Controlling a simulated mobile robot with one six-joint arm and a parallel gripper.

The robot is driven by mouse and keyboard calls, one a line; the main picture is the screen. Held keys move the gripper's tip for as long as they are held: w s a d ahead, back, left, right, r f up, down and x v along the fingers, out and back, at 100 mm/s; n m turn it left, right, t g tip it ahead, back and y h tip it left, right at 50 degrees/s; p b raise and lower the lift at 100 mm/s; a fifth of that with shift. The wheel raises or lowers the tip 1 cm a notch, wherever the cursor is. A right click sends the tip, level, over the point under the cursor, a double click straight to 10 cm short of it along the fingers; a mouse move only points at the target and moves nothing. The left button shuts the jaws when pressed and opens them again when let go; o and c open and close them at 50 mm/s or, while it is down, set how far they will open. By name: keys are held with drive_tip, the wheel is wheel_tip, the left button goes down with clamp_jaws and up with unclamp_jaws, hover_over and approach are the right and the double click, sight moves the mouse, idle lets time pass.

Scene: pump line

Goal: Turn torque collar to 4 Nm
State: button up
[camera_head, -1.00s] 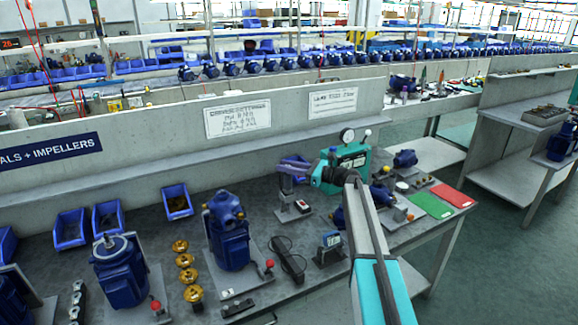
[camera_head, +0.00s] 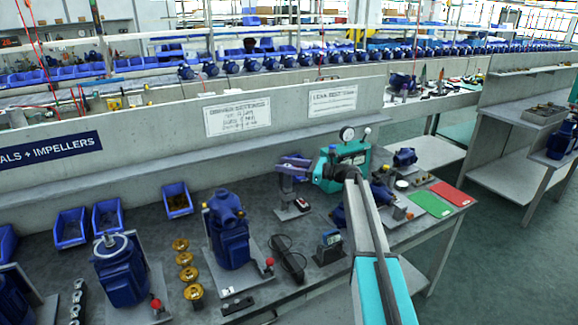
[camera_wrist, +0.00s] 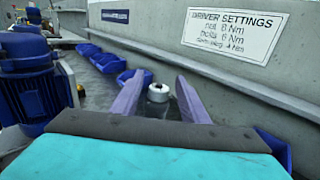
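The torque driver shows in the wrist view as a small upright cylinder with a pale ring, its collar (camera_wrist: 158,92), and a dark body below. My gripper (camera_wrist: 159,84) has its two purple fingers on either side of the collar, with gaps visible, so it is open around or just short of it. In the head view my gripper (camera_head: 287,164) hangs over a small grey stand (camera_head: 292,211) on the bench. Any scale marks on the collar are too small to read.
A driver settings sign (camera_wrist: 235,32) is on the wall behind, with a 4 Nm line. Blue bins (camera_head: 177,200) line the wall. A blue pump (camera_head: 228,230) stands to the left.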

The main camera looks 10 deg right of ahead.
drive_tip(key=shift+s+d, duration=0.1)
drive_tip(key=shift+s+d, duration=0.1)
drive_tip(key=shift+d, duration=0.05)
drive_tip(key=b+v, duration=0.2)
drive_tip(key=v, duration=1.1)
drive_tip(key=shift+d, duration=0.1)
